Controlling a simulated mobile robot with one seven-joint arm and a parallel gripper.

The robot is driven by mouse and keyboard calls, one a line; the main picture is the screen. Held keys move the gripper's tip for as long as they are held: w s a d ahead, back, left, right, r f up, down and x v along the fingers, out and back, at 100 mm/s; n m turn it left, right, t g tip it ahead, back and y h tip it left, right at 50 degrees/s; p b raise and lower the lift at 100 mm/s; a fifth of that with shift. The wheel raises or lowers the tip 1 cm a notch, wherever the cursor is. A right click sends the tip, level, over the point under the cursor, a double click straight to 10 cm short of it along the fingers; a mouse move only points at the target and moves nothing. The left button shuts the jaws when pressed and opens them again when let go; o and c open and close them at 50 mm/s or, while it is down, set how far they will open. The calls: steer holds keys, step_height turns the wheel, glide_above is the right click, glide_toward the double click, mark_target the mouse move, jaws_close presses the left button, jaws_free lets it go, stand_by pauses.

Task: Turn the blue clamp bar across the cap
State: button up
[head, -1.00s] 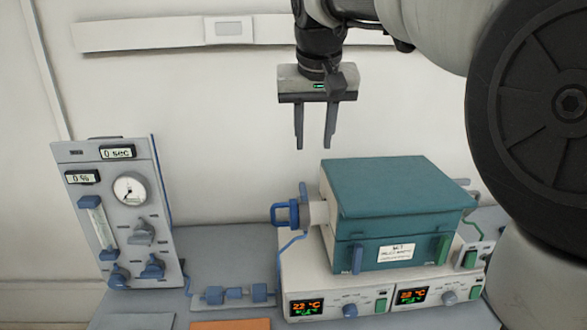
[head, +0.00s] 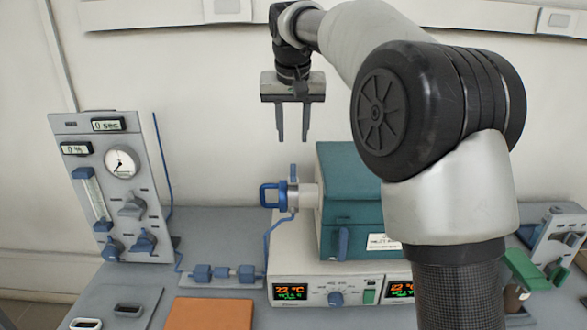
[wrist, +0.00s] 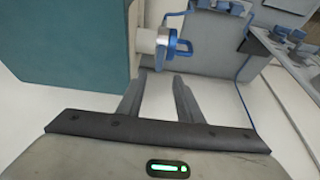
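The blue clamp fitting (head: 281,196) sits at the end of the pale tube (head: 308,195) on the left side of the teal furnace (head: 340,185). It has a blue loop on its left and an upright blue piece above. The cap is hard to tell apart from the fitting. The wrist view shows the blue fitting (wrist: 172,44) beyond my fingertips, slightly above the gap between them. My gripper (head: 292,138) hangs with its fingers down, above the fitting and apart from it. It is open and empty, with two spaced fingers (wrist: 159,75).
A grey gas panel (head: 118,190) with a round gauge stands at the left. A blue-fitted manifold (head: 224,274) and an orange mat (head: 210,315) lie in front. The furnace rests on a white controller (head: 337,280). My arm hides the furnace's right part.

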mark_target(293, 169)
steer(key=b+x, duration=0.1)
steer(key=x, duration=1.1)
steer(key=shift+w+f+b, duration=0.15)
steer(key=shift+f+b, duration=0.1)
steer(key=shift+b, duration=0.05)
jaws_close()
